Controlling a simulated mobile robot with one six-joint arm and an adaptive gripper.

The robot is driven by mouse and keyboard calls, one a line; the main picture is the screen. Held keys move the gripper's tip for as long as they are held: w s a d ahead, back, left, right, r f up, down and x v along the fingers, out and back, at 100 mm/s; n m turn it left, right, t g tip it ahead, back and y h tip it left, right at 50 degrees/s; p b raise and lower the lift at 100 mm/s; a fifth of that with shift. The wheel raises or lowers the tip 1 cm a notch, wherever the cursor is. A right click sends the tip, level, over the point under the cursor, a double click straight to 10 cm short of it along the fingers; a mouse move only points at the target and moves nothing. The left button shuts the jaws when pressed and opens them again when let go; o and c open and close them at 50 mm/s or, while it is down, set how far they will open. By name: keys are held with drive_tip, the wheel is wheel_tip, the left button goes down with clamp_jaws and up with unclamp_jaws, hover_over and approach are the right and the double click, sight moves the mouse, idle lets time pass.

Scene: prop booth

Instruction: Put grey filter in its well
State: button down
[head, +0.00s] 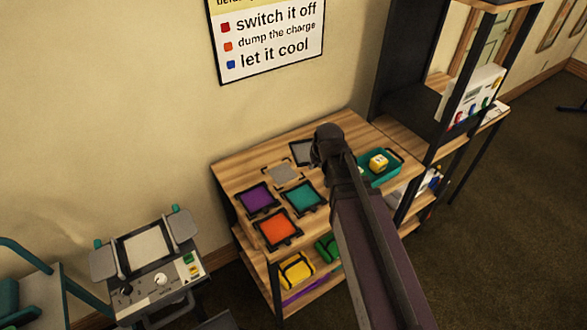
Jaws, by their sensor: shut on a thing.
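The grey filter (301,152), a grey square in a dark frame, shows at the back of the wooden table, just left of my gripper (322,158). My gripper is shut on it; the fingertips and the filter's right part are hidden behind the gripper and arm. A grey square with dark corner marks (284,174), which looks like the grey well, is empty on the tabletop, in front and left of the filter. I cannot tell how high the filter is above the table. A purple filter (257,198), a teal filter (304,197) and an orange filter (278,229) lie nearby in dark frames.
A teal tray (392,172) with a yellow block (378,161) stands right of my arm. The wooden table (235,172) has yellow and green items on its lower shelf. A dark shelf unit stands at the right. A control machine (150,265) stands at the left.

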sight(292, 185)
drive_tip(key=shift+w+d, duration=0.1)
drive_tip(key=shift+w+f+b, duration=0.15)
drive_tip(key=shift+f+b, duration=0.2)
drive_tip(key=w+a+f+n+b, duration=0.1)
drive_tip(key=w+a+f+b, duration=0.1)
drive_tip(key=f+b, duration=0.1)
drive_tip(key=w+a+f+n+b, duration=0.1)
drive_tip(key=w+a+f+b, duration=0.1)
drive_tip(key=f+b, duration=0.1)
drive_tip(key=w+a+f+n+y+b, duration=0.1)
drive_tip(key=w+a+f+b, duration=0.1)
drive_tip(key=a+f+b, duration=0.1)
drive_tip(key=shift+w+g, duration=0.1)
drive_tip(key=shift+g, duration=0.3)
drive_tip(key=shift+w+a+f+n, duration=0.15)
drive_tip(key=shift+a+n, duration=0.1)
drive_tip(key=shift+n, duration=0.05)
drive_tip(key=shift+f+b, duration=0.2)
drive_tip(key=shift+b, duration=0.15)
drive_tip(key=shift+f+b, duration=2.7)
drive_tip(key=shift+f+b, duration=0.6)
drive_tip(key=shift+c, duration=2.3)
unclamp_jaws()
